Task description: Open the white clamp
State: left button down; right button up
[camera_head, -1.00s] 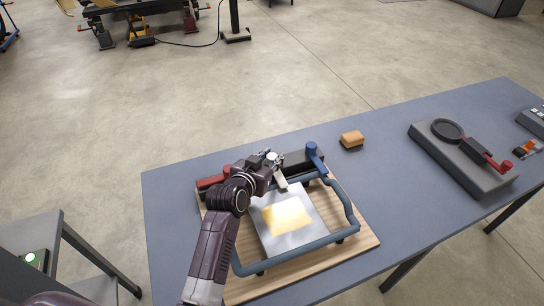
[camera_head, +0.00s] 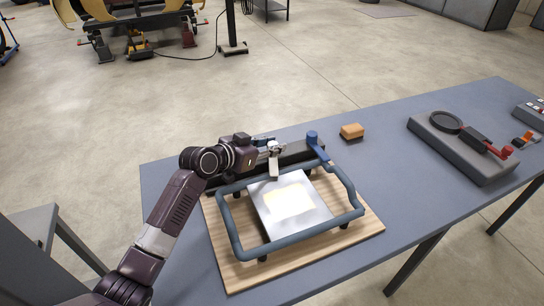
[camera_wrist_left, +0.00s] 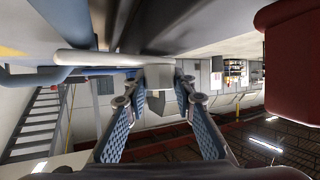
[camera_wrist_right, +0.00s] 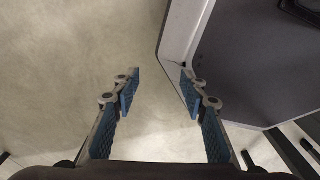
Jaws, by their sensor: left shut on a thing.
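The white clamp (camera_head: 274,168) sits on the dark bar along the back of a board fixture, between the blue clamp and my left arm. Its pale arm slopes down to the metal plate. My left gripper (camera_head: 270,149) is at its top, shut on it. In the left wrist view, a pale block (camera_wrist_left: 160,77) lies between the fingertips (camera_wrist_left: 160,101). The gripper partly hides the clamp's handle. My right gripper shows only in its own wrist view (camera_wrist_right: 159,78); it is open and empty over the floor beside the table edge.
A blue clamp (camera_head: 317,148) stands just right of the white one. A tubular frame surrounds the metal plate (camera_head: 300,222) on a wooden board (camera_head: 365,236). A red part (camera_wrist_left: 292,60) is close in the left wrist view. An orange block (camera_head: 352,131) lies behind.

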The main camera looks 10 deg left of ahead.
pick_arm(q)
jog(key=shift+w+a+f+m+g+h+b, duration=0.1)
jog(key=shift+f+m+g+h+b, duration=0.3)
jog(key=shift+b, duration=0.55)
jog(key=shift+r+m+h+b, duration=0.35)
jog(key=shift+m+h+b, duration=0.05)
jog(key=shift+b, duration=0.35)
jog(key=shift+r, duration=0.15)
pick_arm(e)
jog(key=shift+w+f, duration=0.2)
jog(key=shift+f, duration=0.95)
jog(key=shift+w+f, duration=0.15)
jog(key=shift+f, duration=0.95)
pick_arm(q)
jog(key=c, duration=1.6)
grip_release()
pick_arm(e)
jog(key=shift+w, duration=0.1)
pick_arm(q)
notch_tip(320, 180, up, 10)
jog(key=shift+f, duration=0.1)
